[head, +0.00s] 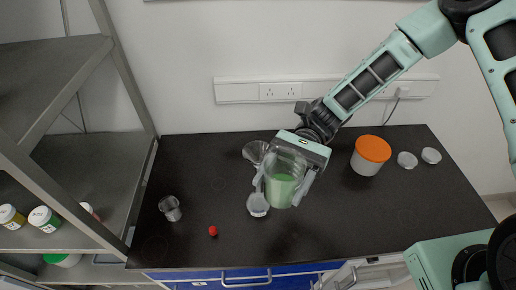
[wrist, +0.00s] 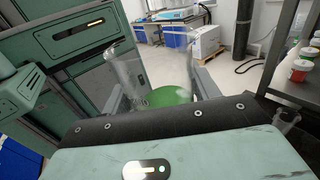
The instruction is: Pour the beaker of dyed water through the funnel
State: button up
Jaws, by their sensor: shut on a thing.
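My gripper (head: 280,189) is shut on a clear glass beaker (head: 283,168) and holds it over the black bench. Green liquid (head: 281,190) fills its lower part. In the wrist view the beaker (wrist: 150,70) stands between the fingers with the green liquid (wrist: 172,96) low in it. A clear, cone-shaped glass piece that looks like the funnel (head: 253,150) is just left of and behind the gripper. A clear rounded glass piece (head: 257,205) shows below the left finger. The gripper partly hides the space between them, so I cannot tell whether they join.
A small empty glass beaker (head: 170,208) and a red ball-like piece (head: 213,231) are on the left of the bench. A white tub with an orange lid (head: 373,148) and two small clear dishes (head: 407,160) are on the right. Grey shelving (head: 80,160) borders the left side.

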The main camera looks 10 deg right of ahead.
aim_at(278, 153)
jog(key=shift+w+a+r+m+g+y+p, duration=0.1)
jog(key=shift+w+r+m+g+y, duration=0.2)
jog(key=shift+r+m, duration=0.3)
jog(key=shift+w+a+r+m+g+y+p, duration=0.15)
jog(key=shift+w+r+m+y, duration=0.2)
jog(key=shift+r+m, duration=0.25)
jog(key=shift+w+a+r+m+g+y+p, duration=0.1)
jog(key=shift+w+r+m+g+y, duration=0.2)
jog(key=shift+r+m, duration=0.3)
jog(key=shift+w+a+r+m+y+b, duration=0.1)
jog(key=shift+w+r+m+y+b, duration=0.1)
jog(key=shift+w+m+y+b, duration=0.4)
jog(key=shift+w+a+r+m+y+p, duration=0.1)
jog(key=shift+w+r+m+y, duration=0.15)
jog(key=shift+r+m+y, duration=0.5)
jog(key=shift+w+a+r+m+y+p, duration=0.15)
jog(key=shift+w+m+y, duration=0.15)
jog(key=shift+m, duration=0.9)
jog(key=shift+w+r+m+y+p, duration=0.1)
jog(key=shift+w+r+m+y, duration=0.1)
jog(key=shift+r+m+y, duration=0.55)
jog(key=shift+f+m+t+y, duration=0.1)
jog(key=shift+m+t+y, duration=0.2)
jog(key=shift+m, duration=0.6)
